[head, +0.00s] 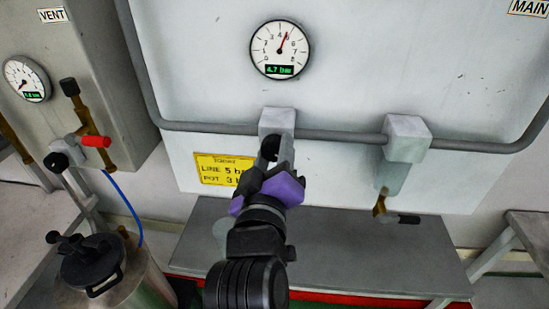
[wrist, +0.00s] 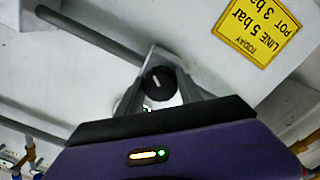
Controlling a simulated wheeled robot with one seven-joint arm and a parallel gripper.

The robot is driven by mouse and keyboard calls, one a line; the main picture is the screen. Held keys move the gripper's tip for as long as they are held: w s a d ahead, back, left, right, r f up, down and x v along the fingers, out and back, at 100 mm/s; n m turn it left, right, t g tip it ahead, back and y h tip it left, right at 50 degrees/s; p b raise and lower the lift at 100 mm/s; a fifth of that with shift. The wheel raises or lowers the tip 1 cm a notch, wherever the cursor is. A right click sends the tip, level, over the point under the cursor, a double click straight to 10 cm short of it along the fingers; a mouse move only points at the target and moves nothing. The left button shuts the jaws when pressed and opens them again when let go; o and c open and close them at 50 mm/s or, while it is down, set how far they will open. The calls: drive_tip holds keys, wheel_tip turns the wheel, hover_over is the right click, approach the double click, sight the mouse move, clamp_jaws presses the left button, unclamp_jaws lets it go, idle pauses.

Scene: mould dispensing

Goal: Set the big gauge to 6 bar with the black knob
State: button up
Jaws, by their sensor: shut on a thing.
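The big gauge (head: 280,49) is on the pale wall panel in the head view. Its red needle stands between 4 and 5, and its green display reads 4.7 bar. The black knob (head: 270,147) is on the grey regulator block (head: 278,121) below the gauge. In the wrist view the black knob (wrist: 160,84) shows a white mark, tilted a little from upright. My gripper (head: 280,160), purple at its body, reaches up to the knob. In the wrist view its fingers (wrist: 160,90) are shut on the knob, one on each side.
A yellow note (head: 215,170), partly hidden by my gripper, reads LINE 5 bar, POT 3 bar in the wrist view. A grey pipe (head: 340,135) runs to a second block (head: 406,138) with a brass valve below. A smaller gauge (head: 27,79) and a pot (head: 95,262) stand at left.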

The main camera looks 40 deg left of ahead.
drive_tip(key=shift+f+m+b, duration=0.15)
drive_tip(key=shift+m+b, duration=1.2)
drive_tip(key=shift+m, duration=0.85)
drive_tip(key=o, duration=1.4)
drive_tip(key=b+v, duration=0.1)
drive_tip(key=v, duration=0.7)
drive_tip(key=shift+a, duration=0.15)
